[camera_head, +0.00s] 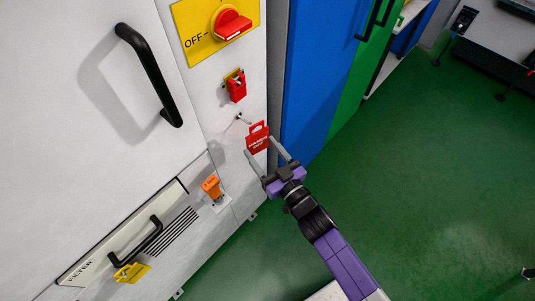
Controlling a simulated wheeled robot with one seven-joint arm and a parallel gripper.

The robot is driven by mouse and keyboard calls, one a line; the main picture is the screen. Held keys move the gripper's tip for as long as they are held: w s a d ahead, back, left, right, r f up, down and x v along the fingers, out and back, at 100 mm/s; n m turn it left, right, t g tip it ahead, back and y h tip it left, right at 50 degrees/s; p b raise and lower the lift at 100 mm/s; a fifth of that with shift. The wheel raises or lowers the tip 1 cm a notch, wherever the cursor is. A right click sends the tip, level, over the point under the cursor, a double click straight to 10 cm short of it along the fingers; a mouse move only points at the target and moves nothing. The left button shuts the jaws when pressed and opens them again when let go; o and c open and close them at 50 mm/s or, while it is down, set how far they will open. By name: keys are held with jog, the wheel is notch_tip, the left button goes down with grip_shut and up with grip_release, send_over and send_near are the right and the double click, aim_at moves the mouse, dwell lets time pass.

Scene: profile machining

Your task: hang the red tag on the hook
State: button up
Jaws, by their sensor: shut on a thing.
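The red tag (257,141) has white lettering, probably "HANDS OFF", and a loop at its top. My gripper (264,151) is shut on the tag, with a grey finger at each side of it. The tag is upright, slightly tilted, in front of the white cabinet's right edge. A thin metal hook (243,119) sticks out of the cabinet front just up and left of the tag's loop. Whether the hook passes through the loop or stops short of it, I cannot tell.
Above are a red padlock-like piece (236,86) and a red rotary switch (231,24) on a yellow plate. An orange piece (211,187) is lower left. Black handles (150,75) jut from the white cabinet. A blue cabinet (325,75) stands right; the green floor (430,190) is mostly clear.

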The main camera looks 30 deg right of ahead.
jog(key=shift+w+a+f+b, duration=0.15)
jog(key=shift+w+b, duration=0.1)
jog(key=shift+w, duration=0.25)
jog(key=shift+w+a+b, duration=0.2)
jog(key=shift+w+b, duration=0.1)
jog(key=shift+w, duration=0.25)
jog(key=shift+w+a+f+b, duration=0.15)
jog(key=shift+w+b, duration=0.1)
jog(key=shift+w, duration=0.25)
jog(key=shift+w+a+f+b, duration=0.2)
jog(key=shift+w+f+b, duration=0.25)
jog(key=shift+b, duration=0.2)
jog(key=o, duration=1.3)
send_near(256, 147)
jog(key=w, duration=0.1)
jog(key=w+f, duration=0.1)
jog(key=w+b, duration=0.1)
jog(key=w, duration=0.1)
jog(key=shift+a+f, duration=0.15)
jog(key=shift+a, duration=0.15)
